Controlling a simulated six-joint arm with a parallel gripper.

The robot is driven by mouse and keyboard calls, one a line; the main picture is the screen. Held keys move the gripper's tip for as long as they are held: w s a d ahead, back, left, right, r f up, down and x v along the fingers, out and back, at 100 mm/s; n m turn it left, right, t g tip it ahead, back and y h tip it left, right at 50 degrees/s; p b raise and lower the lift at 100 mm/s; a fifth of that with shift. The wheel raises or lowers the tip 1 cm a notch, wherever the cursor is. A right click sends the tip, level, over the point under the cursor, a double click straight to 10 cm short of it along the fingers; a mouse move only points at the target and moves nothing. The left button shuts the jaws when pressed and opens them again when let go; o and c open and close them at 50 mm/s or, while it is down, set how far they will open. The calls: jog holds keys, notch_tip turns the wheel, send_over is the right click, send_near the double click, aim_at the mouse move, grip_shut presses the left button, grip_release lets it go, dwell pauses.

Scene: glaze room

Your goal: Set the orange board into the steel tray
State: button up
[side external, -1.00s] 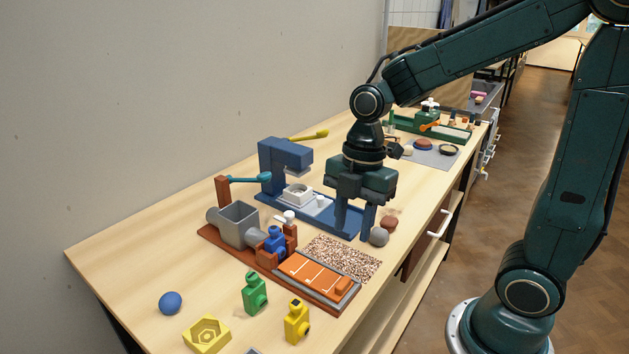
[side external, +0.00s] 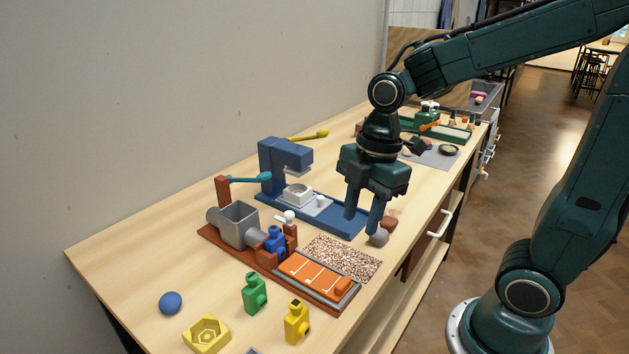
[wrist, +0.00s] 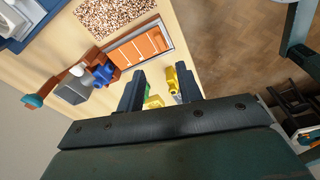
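The orange board (side external: 312,273), marked with thin pale lines and with a raised orange block at its right end, lies flat in the grey steel tray (side external: 350,296). The tray's rim shows along the board's edges. In the wrist view the board (wrist: 138,48) also lies inside the grey rim. My gripper (side external: 362,223) is open with nothing between its fingers. It is above the bench, behind the board and apart from it, close to a grey ball (side external: 379,237). The wrist view shows its two fingers (wrist: 160,92) spread.
A brown base with a grey hopper (side external: 238,224) and a blue figure (side external: 274,240) adjoins the tray. A speckled mat (side external: 342,256) lies behind it. A blue press (side external: 285,160) stands further back. Green (side external: 254,293) and yellow (side external: 297,321) figures stand in front.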

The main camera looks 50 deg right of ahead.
jog(key=s+d+r+m+t, duration=0.1)
jog(key=s+r+m+t, duration=0.1)
jog(key=m, duration=0.5)
jog(key=s+d+r+m+t+h, duration=0.1)
jog(key=s+r+m+t, duration=0.1)
jog(key=s+r+m, duration=0.2)
jog(key=s+m, duration=0.2)
jog(key=m, duration=0.2)
jog(key=shift+s+d+r+t, duration=0.15)
jog(key=shift+s+d+t, duration=0.15)
jog(key=shift+s+t, duration=0.1)
